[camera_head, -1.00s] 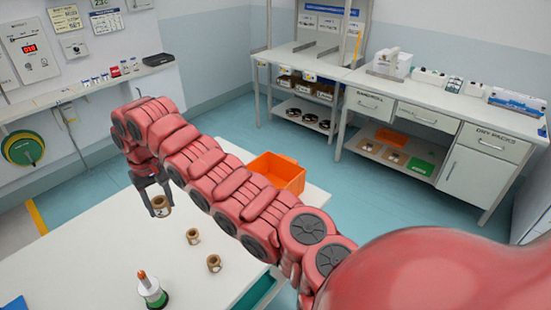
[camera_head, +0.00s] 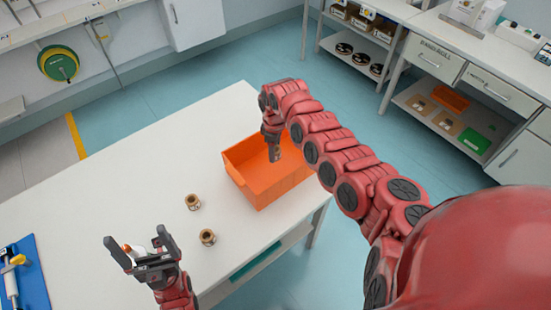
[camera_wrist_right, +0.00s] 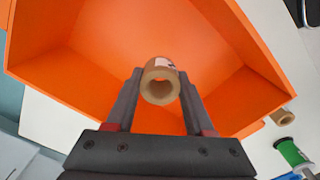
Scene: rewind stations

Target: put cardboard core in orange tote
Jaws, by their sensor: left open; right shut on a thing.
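My right gripper (camera_head: 275,152) is shut on a cardboard core, a short brown tube that shows in the right wrist view (camera_wrist_right: 160,83). The core is over the open orange tote (camera_head: 262,190), whose bare inside fills much of the right wrist view (camera_wrist_right: 90,45). The gripper hides most of the held core in the head view. Two more brown cores stand on the white table left of the tote, one further back (camera_head: 193,202) and one nearer (camera_head: 208,237). My left gripper (camera_head: 140,243) is open at the lower left, above the table, apart from the cores.
The white table (camera_head: 110,190) is clear at its far left. A blue board (camera_head: 25,275) with a tool lies at its left edge. A green spool (camera_wrist_right: 291,152) shows in the right wrist view. A shelved bench (camera_head: 405,100) stands at the back right.

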